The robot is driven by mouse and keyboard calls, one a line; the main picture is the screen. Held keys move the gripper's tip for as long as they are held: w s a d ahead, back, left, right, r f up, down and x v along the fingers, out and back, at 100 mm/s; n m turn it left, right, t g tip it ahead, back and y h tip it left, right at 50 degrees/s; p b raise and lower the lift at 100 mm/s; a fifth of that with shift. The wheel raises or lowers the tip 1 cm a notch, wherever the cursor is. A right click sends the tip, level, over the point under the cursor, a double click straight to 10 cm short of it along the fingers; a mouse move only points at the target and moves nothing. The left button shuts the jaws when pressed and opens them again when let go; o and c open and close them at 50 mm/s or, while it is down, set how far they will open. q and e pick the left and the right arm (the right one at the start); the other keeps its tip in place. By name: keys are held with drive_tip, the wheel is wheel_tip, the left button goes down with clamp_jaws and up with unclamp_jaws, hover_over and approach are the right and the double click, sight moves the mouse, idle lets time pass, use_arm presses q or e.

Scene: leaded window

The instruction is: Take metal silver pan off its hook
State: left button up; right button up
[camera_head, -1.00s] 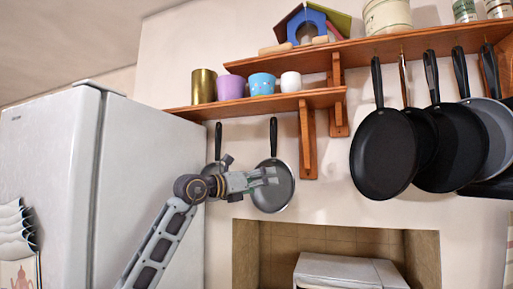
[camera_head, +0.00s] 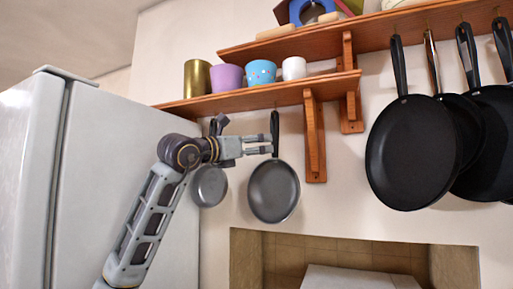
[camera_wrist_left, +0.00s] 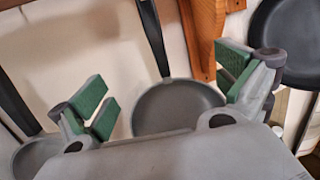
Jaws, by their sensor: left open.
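Two silver-grey pans hang below the lower shelf; which one the task names I cannot tell for sure. The larger silver pan (camera_head: 274,191) hangs upright by its dark handle. The smaller pan (camera_head: 209,187) hangs to its left, its handle partly hidden by my arm. My left gripper (camera_head: 270,145) is level with the lower handle of the larger pan. In the left wrist view my left gripper (camera_wrist_left: 168,88) is open and empty, with green pads. The larger pan (camera_wrist_left: 175,106) and its handle (camera_wrist_left: 153,38) show between its spread fingers, beyond them. My right gripper is out of view.
The lower shelf (camera_head: 230,102) holds several cups above the gripper, and its wooden bracket (camera_head: 315,140) stands to the right. Several black pans (camera_head: 412,152) hang farther right. A white fridge (camera_head: 125,165) stands at left. A wall recess (camera_head: 450,270) is below.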

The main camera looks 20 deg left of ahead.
sight(273, 142)
use_arm(q)
drive_tip(key=shift+r+p+x, duration=0.2)
drive_tip(key=shift+p+x, duration=1.1)
drive_tip(key=shift+x, duration=0.85)
drive_tip(key=shift+r+p+x, duration=0.2)
drive_tip(key=shift+p+x, duration=1.1)
drive_tip(key=shift+x, duration=0.8)
drive_tip(key=shift+w+d+p, duration=0.15)
drive_tip(key=shift+w+p, duration=0.15)
drive_tip(key=shift+w, duration=0.25)
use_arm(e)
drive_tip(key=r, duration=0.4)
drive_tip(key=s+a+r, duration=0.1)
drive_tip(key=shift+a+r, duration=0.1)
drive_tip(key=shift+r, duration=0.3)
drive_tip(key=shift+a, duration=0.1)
